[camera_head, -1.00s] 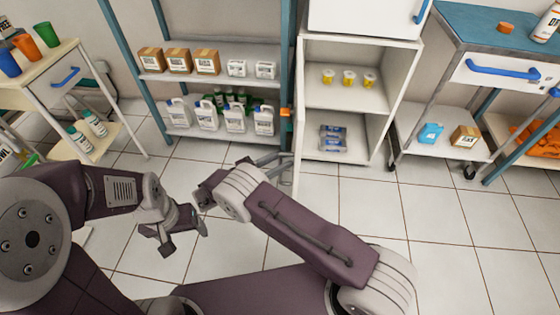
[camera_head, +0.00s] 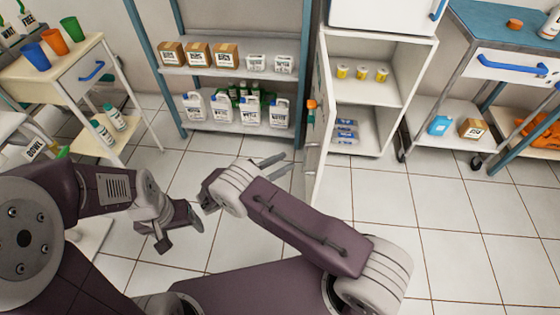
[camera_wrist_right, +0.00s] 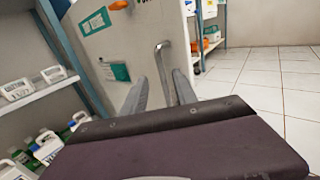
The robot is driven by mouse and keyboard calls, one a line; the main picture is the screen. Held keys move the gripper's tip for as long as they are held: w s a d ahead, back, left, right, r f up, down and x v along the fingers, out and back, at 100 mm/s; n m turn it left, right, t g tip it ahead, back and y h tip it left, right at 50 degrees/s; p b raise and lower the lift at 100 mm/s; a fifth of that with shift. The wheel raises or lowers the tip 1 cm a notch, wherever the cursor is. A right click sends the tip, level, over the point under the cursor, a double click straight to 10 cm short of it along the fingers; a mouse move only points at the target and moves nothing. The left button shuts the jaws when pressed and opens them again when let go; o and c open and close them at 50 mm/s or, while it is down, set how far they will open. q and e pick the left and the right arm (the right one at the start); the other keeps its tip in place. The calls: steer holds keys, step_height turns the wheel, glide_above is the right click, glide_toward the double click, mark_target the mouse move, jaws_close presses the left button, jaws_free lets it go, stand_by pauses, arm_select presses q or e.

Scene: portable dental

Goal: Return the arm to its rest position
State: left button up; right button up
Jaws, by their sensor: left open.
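My left gripper (camera_head: 182,227) is open and empty, low over the tiled floor in the head view. My right gripper (camera_head: 274,167) points toward the open door (camera_head: 314,150) of the white cabinet (camera_head: 368,110). In the right wrist view the two fingers of my right gripper (camera_wrist_right: 160,91) are apart. The door (camera_wrist_right: 115,62) fills the space ahead, and its metal handle (camera_wrist_right: 164,62) shows beyond and between the fingertips. No object is seen held in it. Both arms are folded in front of my body.
A blue-framed shelf (camera_head: 223,70) with boxes and jugs stands behind. A cream cart (camera_head: 75,105) with cups is at the left. A blue-topped cart (camera_head: 500,30) stands at the right. The floor (camera_head: 450,220) at the right front is clear.

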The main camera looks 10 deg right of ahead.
stand_by(0.3)
steer(key=s+d+m+g+y, duration=0.6)
steer(key=s+d+m+g, duration=0.1)
steer(key=d, duration=0.1)
steer(key=s+a+r+m+t+y, duration=0.2)
steer(key=s+r+m+y, duration=0.2)
steer(key=s+m+y, duration=0.9)
step_height(320, 180, up, 36)
steer(key=w+m+h+p, duration=0.1)
steer(key=w+m+p, duration=0.1)
steer(key=p, duration=3.4)
steer(key=shift+w+a+r+h+p, duration=0.2)
steer(key=shift+w+h+p, duration=0.1)
steer(key=shift+w+h, duration=0.1)
